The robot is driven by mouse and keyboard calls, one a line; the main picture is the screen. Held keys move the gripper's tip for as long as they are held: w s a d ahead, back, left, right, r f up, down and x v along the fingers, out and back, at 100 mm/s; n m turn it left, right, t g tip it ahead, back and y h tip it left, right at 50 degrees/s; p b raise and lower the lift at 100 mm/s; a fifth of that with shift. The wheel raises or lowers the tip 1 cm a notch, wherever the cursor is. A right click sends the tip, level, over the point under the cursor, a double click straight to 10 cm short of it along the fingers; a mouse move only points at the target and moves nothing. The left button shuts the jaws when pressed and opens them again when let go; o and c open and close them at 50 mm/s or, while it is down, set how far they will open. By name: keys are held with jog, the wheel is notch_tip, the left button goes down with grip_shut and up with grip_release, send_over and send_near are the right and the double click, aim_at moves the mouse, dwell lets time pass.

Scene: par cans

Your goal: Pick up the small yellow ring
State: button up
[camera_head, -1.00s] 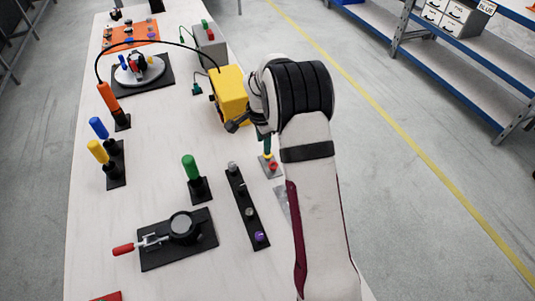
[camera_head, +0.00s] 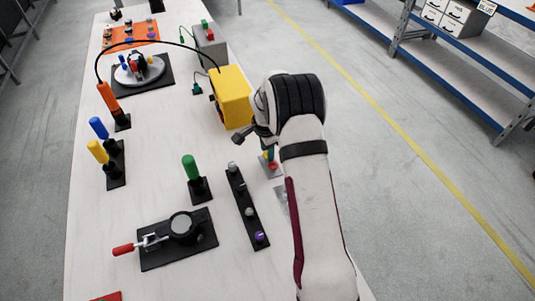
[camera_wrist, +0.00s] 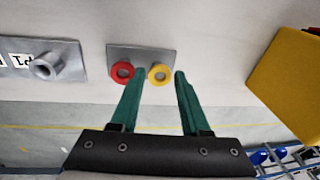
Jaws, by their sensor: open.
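The small yellow ring (camera_wrist: 160,74) sits on a grey metal plate (camera_wrist: 142,53) in the wrist view, right beside a red ring (camera_wrist: 122,72). My gripper (camera_wrist: 161,77) is open, with its two green fingers pointing toward the plate. The yellow ring shows between the fingertips, nearer the right one; I cannot tell how far the tips are from it. In the head view the yellow ring (camera_head: 265,155) and red ring (camera_head: 273,166) are small, partly hidden by my gripper and arm.
A yellow box (camera_head: 232,97) stands close by the rings, also at right in the wrist view (camera_wrist: 292,85). A black strip with several knobs (camera_head: 241,203) and a green-handled tool (camera_head: 190,168) stand nearby. A grey plate with a round fitting (camera_wrist: 47,66) lies left in the wrist view.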

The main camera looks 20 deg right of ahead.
grip_shut()
dwell(0.5)
